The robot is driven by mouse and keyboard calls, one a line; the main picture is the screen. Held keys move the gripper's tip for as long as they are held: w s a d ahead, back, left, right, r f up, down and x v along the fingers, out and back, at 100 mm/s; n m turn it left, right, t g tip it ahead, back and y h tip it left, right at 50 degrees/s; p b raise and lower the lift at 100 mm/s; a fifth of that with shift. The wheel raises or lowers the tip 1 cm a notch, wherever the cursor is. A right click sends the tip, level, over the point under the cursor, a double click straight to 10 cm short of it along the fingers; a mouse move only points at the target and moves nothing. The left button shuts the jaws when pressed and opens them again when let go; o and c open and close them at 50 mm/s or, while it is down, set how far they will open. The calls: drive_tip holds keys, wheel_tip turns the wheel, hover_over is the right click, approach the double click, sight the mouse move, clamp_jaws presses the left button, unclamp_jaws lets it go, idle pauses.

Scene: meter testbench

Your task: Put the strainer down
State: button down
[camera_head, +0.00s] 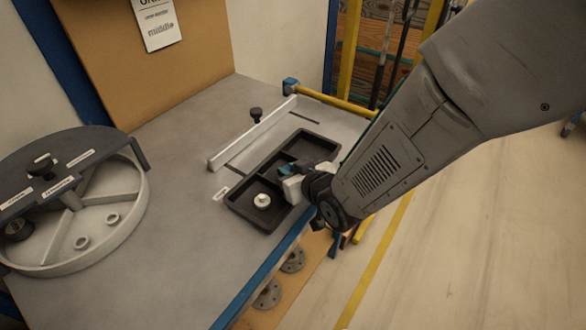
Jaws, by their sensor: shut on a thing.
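My gripper (290,180) is over the right side of a black compartmented tray (236,207) on the bench. It is shut on a small pale thing (293,189), which I take to be the strainer. My wrist and the fingers hide most of it, so its shape is unclear. I cannot tell whether it touches the tray. A small pale round part (262,201) sits in the tray's front left compartment, just left of my gripper. The back compartment looks empty in the part I can see.
A large round grey fixture (107,231) with a dark half cover (62,165) stands at left. A pale bar (253,133) with a black knob (256,114) lies behind the tray. The bench's blue front edge (258,284) runs below the tray. The bench middle (185,160) is clear.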

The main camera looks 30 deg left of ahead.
drive_tip(key=c, duration=1.3)
unclamp_jaws()
drive_tip(key=shift+f, duration=0.1)
drive_tip(key=shift+c, duration=0.2)
drive_tip(key=shift+d+r, duration=0.1)
drive_tip(key=shift+r, duration=0.1)
drive_tip(key=v, duration=1.2)
